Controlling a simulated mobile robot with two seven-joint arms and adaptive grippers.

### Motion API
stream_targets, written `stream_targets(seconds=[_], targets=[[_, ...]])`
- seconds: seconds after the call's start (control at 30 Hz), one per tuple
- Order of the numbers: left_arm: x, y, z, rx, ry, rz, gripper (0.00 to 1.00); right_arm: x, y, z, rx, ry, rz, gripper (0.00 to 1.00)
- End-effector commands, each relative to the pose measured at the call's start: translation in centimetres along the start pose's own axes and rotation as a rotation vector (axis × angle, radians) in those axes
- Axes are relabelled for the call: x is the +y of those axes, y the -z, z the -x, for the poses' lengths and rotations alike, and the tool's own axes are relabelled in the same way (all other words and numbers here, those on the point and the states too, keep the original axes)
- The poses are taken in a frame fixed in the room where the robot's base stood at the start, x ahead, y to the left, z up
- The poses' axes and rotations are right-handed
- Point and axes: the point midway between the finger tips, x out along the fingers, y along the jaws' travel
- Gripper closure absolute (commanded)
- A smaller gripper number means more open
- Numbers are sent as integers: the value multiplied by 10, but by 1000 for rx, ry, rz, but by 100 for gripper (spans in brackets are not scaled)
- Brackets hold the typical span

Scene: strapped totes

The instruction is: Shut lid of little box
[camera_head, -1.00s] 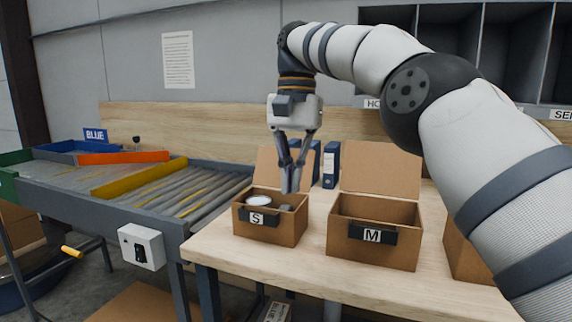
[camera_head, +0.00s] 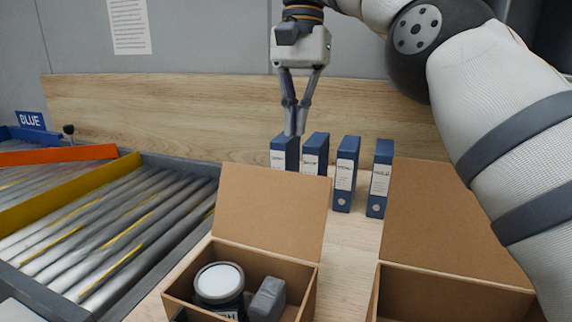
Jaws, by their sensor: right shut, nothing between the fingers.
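The little box (camera_head: 303,292), labelled S in the earlier frame, stands on the table at the lower middle, its front cut off by the frame edge. Its brown lid (camera_head: 270,210) stands open, tilted up at the back. Inside are a dark can with a white top (camera_head: 219,282) and a grey object (camera_head: 267,299). My right gripper (camera_head: 295,133) points down, shut and empty. It appears above the lid's top edge, in front of the blue binders in the picture; its exact depth is hard to tell. My left gripper is not in view.
A larger box (camera_head: 455,287) with its lid (camera_head: 445,217) open stands to the right. Several blue binders (camera_head: 346,174) stand behind the boxes. A roller conveyor (camera_head: 110,225) with a yellow divider (camera_head: 65,195) lies to the left. My right arm covers the upper right.

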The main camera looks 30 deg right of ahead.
Motion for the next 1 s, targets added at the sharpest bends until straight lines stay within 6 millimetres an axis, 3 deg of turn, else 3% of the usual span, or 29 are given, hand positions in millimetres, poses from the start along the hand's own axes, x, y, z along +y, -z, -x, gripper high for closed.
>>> stream_targets(seconds=[0.23,0.6,0.8,1.0], targets=[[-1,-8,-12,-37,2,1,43,0,0,-28,-9,-7,3,100],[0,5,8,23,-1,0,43,1,-4,-98,0,4,4,100],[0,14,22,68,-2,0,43,1,-33,-83,6,7,4,100],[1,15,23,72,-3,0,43,0,-39,-85,1,2,2,100]])
